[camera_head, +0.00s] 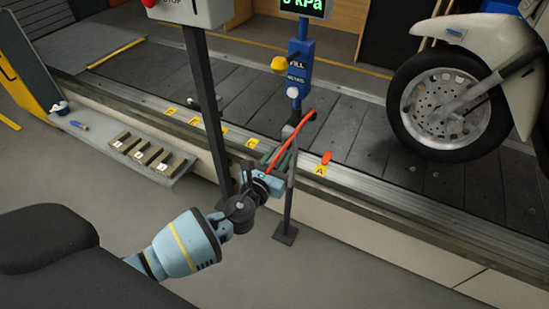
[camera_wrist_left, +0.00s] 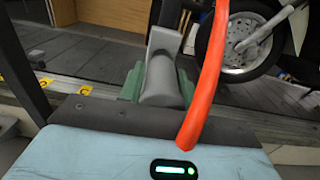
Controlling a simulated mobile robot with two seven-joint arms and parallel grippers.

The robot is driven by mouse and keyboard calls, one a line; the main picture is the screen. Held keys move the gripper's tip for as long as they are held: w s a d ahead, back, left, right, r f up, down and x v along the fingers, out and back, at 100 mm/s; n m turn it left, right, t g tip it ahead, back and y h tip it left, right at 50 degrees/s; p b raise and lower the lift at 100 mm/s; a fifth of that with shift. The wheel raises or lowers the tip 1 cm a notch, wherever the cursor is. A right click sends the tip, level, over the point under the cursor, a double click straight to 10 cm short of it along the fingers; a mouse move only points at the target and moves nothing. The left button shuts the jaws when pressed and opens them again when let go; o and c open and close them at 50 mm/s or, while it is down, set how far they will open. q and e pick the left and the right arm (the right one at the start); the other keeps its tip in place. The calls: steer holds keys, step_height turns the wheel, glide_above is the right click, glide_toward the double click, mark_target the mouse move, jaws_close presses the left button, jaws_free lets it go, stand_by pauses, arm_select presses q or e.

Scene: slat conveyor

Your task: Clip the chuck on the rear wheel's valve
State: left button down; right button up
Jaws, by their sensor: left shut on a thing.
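My left gripper (camera_head: 277,163) is beside the hose stand in front of the conveyor. In the left wrist view its green fingers (camera_wrist_left: 160,84) are shut on the grey chuck (camera_wrist_left: 161,72). A red-orange hose (camera_head: 291,140) rises from the chuck; it also crosses the left wrist view (camera_wrist_left: 208,75). A scooter wheel (camera_head: 439,104), with black tyre and silver rim, stands on the slats at the right, well apart from the gripper. I cannot tell whether it is the rear wheel, and its valve is too small to make out. My right gripper is not in view.
A blue post (camera_head: 299,70) with yellow and white knobs and a green kPa display (camera_head: 303,5) stands behind the gripper. A dark post (camera_head: 202,95) rises left of it. A shelf (camera_head: 95,123) with lettered blocks runs along the conveyor's side. Yellow tags mark the rail.

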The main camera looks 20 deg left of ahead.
mark_target(268, 164)
arm_select(q)
steer(key=shift+s+d+r+h+p, duration=0.15)
steer(key=shift+d+r+h+p, duration=0.15)
steer(key=shift+d+r+p, duration=0.25)
stand_by(0.4)
steer(key=shift+s+d+f, duration=0.1)
steer(key=shift+s+d, duration=0.1)
steer(key=shift+s+a+f, duration=0.15)
steer(key=shift+s+a, duration=0.15)
steer(key=shift+s, duration=0.45)
steer(key=shift+s+a, duration=0.15)
steer(key=shift+s, duration=0.7)
